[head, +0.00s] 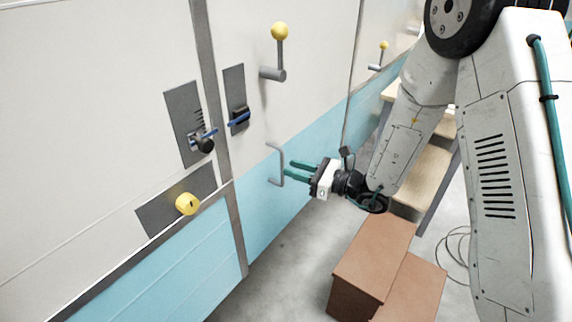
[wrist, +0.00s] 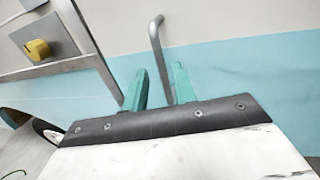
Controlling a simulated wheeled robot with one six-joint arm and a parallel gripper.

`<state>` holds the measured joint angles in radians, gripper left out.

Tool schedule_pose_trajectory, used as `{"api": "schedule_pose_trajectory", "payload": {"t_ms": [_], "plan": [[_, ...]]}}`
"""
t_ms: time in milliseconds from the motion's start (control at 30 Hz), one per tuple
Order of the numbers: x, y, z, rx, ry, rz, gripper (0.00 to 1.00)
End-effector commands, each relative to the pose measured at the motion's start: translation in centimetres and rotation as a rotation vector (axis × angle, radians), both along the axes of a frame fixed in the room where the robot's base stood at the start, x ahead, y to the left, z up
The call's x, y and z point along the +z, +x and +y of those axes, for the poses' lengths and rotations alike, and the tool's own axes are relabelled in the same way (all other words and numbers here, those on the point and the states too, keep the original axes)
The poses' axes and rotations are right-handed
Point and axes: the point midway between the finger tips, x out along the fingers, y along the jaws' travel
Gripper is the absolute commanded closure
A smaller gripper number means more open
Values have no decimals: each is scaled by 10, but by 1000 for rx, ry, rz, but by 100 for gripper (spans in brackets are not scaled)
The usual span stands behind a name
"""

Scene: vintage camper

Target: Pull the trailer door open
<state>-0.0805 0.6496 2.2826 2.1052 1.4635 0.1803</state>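The trailer door (head: 310,105) is a panel, cream above and light blue below, at the middle of the head view. It looks shut, flush with the wall beside the grey seam. A grey bar handle (head: 279,165) stands out from it; in the wrist view the handle (wrist: 158,55) runs down between my two fingers. My gripper (head: 289,168) has teal fingers pointing left at the handle. In the wrist view my gripper (wrist: 159,68) is open, its fingers apart on either side of the bar. I cannot tell whether either finger touches it.
A dark latch with a blue lever (head: 238,117) and a grey plate with a dark knob (head: 203,143) flank the seam. A yellow knob (head: 187,204) is lower left, a yellow-tipped lever (head: 280,50) above. Brown boxes (head: 370,260) and wooden steps (head: 425,175) stand right. Grey floor between is clear.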

Motion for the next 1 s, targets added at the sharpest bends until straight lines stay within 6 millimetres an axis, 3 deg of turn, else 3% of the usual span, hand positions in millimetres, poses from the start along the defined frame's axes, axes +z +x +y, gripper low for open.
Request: {"api": "schedule_pose_trajectory", "payload": {"t_ms": [100,300,633,733,833,867,1000], "plan": [[0,8,18,3,0,0,72],[0,18,35,-1,0,-1,72],[0,21,38,-3,0,0,72],[0,21,37,-3,0,0,100],[0,21,37,-3,0,0,100],[0,22,26,-8,-1,0,100],[0,19,35,6,-1,0,100]]}}
